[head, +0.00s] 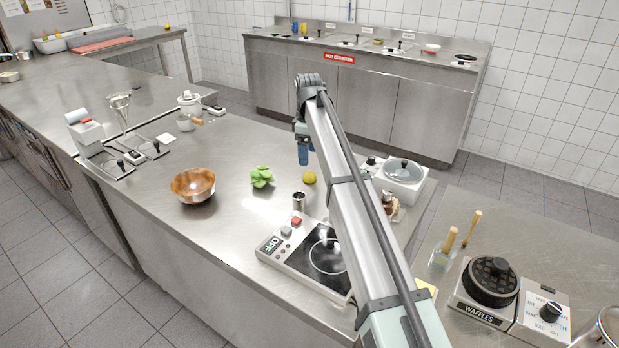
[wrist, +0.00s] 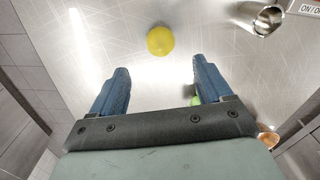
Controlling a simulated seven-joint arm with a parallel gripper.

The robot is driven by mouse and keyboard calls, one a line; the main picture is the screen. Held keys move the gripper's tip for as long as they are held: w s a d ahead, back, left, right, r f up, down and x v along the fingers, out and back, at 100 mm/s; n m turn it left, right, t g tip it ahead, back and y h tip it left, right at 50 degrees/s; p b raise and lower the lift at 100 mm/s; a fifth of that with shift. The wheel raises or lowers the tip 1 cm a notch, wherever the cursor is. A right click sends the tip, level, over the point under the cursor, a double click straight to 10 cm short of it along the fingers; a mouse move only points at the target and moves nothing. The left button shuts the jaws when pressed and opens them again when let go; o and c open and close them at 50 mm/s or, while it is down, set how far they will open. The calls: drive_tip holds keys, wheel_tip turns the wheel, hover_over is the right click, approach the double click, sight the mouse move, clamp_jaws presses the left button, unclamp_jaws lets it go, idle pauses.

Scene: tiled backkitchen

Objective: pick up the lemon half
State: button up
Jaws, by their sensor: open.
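The lemon half (head: 309,177) is a small yellow round thing on the steel counter, right of a green leafy item in the head view. In the wrist view the lemon half (wrist: 160,40) lies beyond my fingertips, roughly midway between them. My gripper (head: 303,153) is above the counter near the lemon half, with its blue fingers pointing down. In the wrist view my gripper (wrist: 157,78) has its two blue fingers wide apart with nothing between them. The lemon half's cut face cannot be made out.
A metal cup (head: 299,201) stands close to the lemon half, with a hot plate (head: 290,250) in front of it. The green leafy item (head: 262,177) and a wooden bowl (head: 193,185) are to the left. A white appliance with a lid (head: 402,178) is to the right.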

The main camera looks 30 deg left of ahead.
sight(308, 172)
drive_tip(key=shift+s+f, duration=0.1)
drive_tip(key=shift+f, duration=3.85)
drive_tip(key=c, duration=1.1)
drive_tip(key=shift+c, duration=0.2)
drive_tip(key=shift+r, duration=0.2)
